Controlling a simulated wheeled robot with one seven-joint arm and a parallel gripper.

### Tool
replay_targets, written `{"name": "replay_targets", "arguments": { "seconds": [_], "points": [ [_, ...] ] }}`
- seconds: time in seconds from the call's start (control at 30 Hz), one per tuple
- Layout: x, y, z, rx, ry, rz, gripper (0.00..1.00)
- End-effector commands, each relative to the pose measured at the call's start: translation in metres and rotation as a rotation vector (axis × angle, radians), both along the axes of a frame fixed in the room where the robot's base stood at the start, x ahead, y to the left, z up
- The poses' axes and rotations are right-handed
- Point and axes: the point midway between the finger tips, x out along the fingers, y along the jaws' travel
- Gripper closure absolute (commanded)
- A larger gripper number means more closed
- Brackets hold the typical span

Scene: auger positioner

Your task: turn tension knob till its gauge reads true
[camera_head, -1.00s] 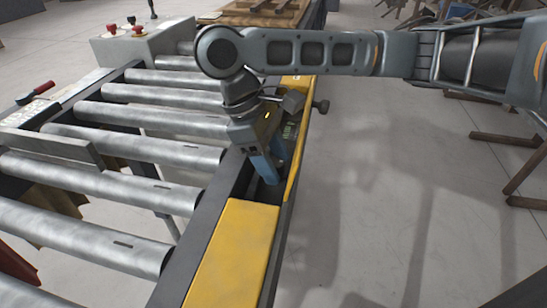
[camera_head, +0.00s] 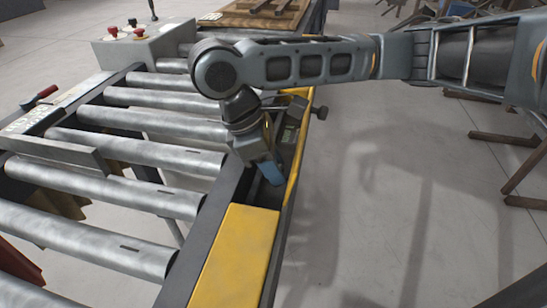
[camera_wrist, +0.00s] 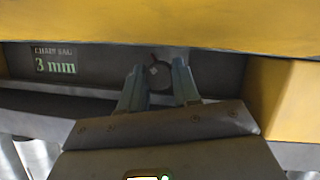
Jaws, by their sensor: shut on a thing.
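My gripper (camera_head: 272,172) reaches down into the gap in the yellow side guard of the roller conveyor. In the wrist view, the two blue-grey fingers (camera_wrist: 159,88) are on either side of a small dark round piece (camera_wrist: 159,72) with a pale square middle, apparently the tension knob. The gripper is shut on it. In the head view the gripper hides this piece. A plate (camera_wrist: 54,60) left of the fingers reads "CHAIN SAG 3 mm". No gauge needle or scale can be made out.
Yellow guard pieces (camera_head: 236,258) lie on the near side of the gap and beyond it. Steel rollers (camera_head: 105,195) fill the left. A dark knob (camera_head: 320,112) sticks out on the right side. A control box (camera_head: 150,42) stands behind.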

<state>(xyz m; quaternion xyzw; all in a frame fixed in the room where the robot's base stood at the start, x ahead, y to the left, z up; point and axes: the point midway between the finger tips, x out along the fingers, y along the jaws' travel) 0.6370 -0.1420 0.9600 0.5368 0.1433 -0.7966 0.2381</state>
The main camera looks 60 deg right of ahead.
Motion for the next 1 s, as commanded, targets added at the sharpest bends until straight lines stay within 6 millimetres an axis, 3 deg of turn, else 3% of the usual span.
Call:
{"name": "replay_targets", "arguments": {
  "seconds": [0.43,0.47,0.5,0.7,1.0],
  "points": [
    [0.0005,-0.0005,0.0005,-0.003,-0.002,0.080,0.99],
    [0.0006,-0.0005,0.0006,-0.003,-0.003,0.080,0.66],
    [0.0006,-0.0005,0.0006,-0.003,-0.001,0.079,0.62],
    [0.0003,-0.0002,0.0003,-0.002,-0.001,0.079,0.44],
    [0.0016,0.0010,0.0048,-0.001,-0.001,0.080,0.44]
  ]
}}
